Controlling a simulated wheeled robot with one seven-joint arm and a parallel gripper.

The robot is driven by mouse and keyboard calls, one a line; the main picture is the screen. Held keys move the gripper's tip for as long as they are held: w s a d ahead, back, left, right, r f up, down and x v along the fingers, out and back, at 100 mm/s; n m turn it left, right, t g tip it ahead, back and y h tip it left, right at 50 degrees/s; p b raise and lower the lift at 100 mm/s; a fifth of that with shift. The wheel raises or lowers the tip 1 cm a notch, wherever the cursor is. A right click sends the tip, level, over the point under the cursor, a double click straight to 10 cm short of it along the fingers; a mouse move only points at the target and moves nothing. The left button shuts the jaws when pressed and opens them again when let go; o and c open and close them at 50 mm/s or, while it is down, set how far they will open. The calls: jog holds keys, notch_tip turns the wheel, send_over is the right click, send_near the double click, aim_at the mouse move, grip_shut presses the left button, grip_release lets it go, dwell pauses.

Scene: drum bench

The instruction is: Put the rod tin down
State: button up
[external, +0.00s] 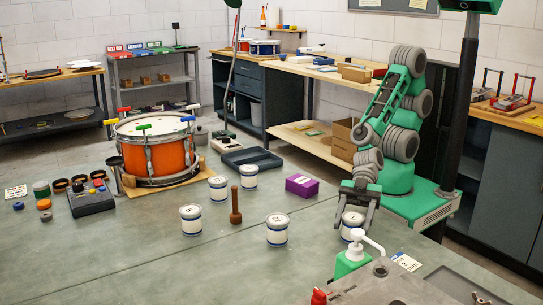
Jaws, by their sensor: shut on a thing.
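My gripper (357,208) is at the right of the bench in the external view, pointing down. It is shut on a white tin with blue bands (350,228), which I take to be the rod tin. The tin looks upright. A pump bottle partly hides its lower side, so I cannot tell whether its base touches the bench (215,270). Several similar tins stand on the bench to the left, such as one at the front (277,233) and one further left (190,223). Their labels are too small to read.
A green bottle with a white pump (352,262) stands just in front of the held tin. A purple box (301,186), a brown wooden mallet (235,208), a dark tray (251,162) and an orange drum (158,158) are further left. The front-left bench is clear.

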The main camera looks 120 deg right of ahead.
aim_at(355, 213)
jog(key=o, duration=1.6)
jog(key=shift+c, duration=0.2)
jog(key=shift+r+p, duration=0.2)
jog(key=shift+p, duration=0.15)
jog(key=p+v, duration=0.1)
jog(key=v, duration=0.6)
jog(key=shift+w, duration=0.1)
jog(key=shift+s+d, duration=0.15)
jog(key=shift+s, duration=0.2)
jog(key=shift+o, duration=0.4)
